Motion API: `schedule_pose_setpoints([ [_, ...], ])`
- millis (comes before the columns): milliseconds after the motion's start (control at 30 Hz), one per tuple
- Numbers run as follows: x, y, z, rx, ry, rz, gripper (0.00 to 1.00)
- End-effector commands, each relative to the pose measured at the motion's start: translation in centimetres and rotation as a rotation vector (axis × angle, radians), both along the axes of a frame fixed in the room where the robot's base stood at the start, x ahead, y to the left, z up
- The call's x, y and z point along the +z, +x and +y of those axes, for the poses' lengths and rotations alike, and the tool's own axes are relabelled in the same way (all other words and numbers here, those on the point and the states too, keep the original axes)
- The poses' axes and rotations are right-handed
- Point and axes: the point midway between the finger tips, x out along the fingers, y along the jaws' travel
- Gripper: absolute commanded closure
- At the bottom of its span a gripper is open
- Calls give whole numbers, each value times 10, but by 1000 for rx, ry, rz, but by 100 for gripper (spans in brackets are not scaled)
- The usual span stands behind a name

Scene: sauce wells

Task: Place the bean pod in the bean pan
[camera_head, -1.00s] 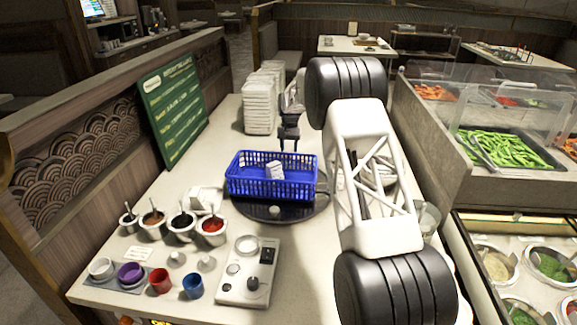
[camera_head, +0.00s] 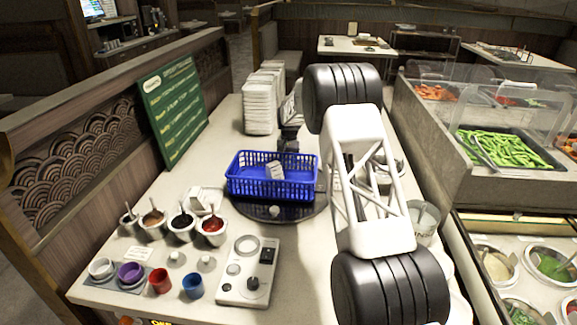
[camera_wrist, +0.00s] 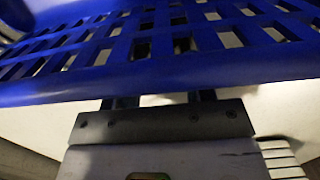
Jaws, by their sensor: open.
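The bean pan (camera_head: 500,146), full of green pods with tongs in it, sits behind the clear guard on the right counter. I cannot make out a separate loose bean pod in either view. My gripper (camera_head: 289,146) is just behind the far wall of the blue basket (camera_head: 270,190), low and partly hidden by it. In the wrist view, the blue basket's slotted wall (camera_wrist: 160,72) crosses in front of my gripper (camera_wrist: 161,101). The two fingers are spread apart, with nothing visible between them, and their tips are hidden behind the wall.
The basket, holding a white card (camera_head: 275,171), stands on a dark round turntable (camera_head: 262,212). Stacked white containers (camera_head: 262,105) stand behind left. Sauce cups (camera_head: 181,226) and a control panel (camera_head: 247,277) are in front.

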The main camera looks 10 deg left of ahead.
Motion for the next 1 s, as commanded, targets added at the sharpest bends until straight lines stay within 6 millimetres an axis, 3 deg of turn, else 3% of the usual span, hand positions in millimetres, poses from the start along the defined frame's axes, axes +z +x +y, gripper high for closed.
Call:
schedule_pose_setpoints([
  [133,-10,-1,0,0,0,0,52],
  [700,-11,-1,0,0,0,0,52],
  [1000,-11,-1,0,0,0,0,98],
])
